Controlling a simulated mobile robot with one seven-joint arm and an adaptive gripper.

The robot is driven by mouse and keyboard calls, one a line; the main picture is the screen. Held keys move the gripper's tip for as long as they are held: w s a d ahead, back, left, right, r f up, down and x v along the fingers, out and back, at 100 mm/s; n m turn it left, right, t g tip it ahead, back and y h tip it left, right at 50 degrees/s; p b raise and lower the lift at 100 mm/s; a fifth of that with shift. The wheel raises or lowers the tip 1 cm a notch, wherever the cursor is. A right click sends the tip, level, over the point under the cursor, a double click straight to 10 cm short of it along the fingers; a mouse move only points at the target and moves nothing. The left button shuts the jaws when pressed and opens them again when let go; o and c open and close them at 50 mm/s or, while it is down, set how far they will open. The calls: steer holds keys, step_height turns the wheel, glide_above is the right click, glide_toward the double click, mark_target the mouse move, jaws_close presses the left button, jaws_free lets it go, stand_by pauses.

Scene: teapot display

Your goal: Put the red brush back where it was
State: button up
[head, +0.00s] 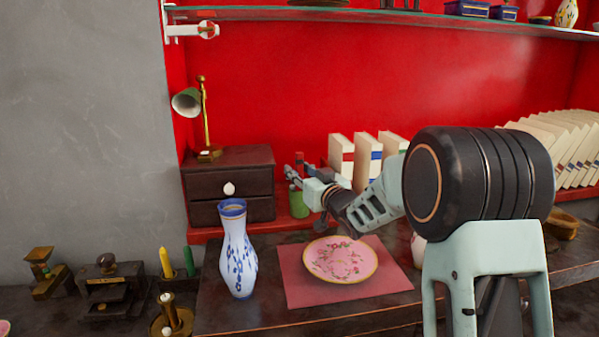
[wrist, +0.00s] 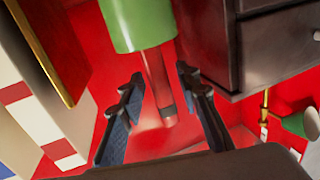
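The red brush (wrist: 155,80) stands in a green cup (wrist: 138,22), with its dark-banded end sticking out of it. In the head view the green cup (head: 299,204) is on the red shelf to the right of the drawer box, and a bit of the red brush (head: 300,157) shows above my fingers. My gripper (head: 291,177) is at the cup's top. In the wrist view my gripper (wrist: 160,75) is open, with one finger on each side of the brush and a visible gap to each. The cup's inside is hidden.
A dark drawer box (head: 228,187) with a lamp (head: 200,110) stands close left of my gripper. Upright books (head: 341,153) stand close right. A blue-white vase (head: 238,252) and a pink plate (head: 340,258) on a red mat (head: 300,288) are in front.

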steer(key=shift+r, duration=0.1)
steer(key=shift+r, duration=0.15)
steer(key=p+v, duration=0.1)
steer(key=v, duration=1.1)
steer(key=shift+d, duration=0.1)
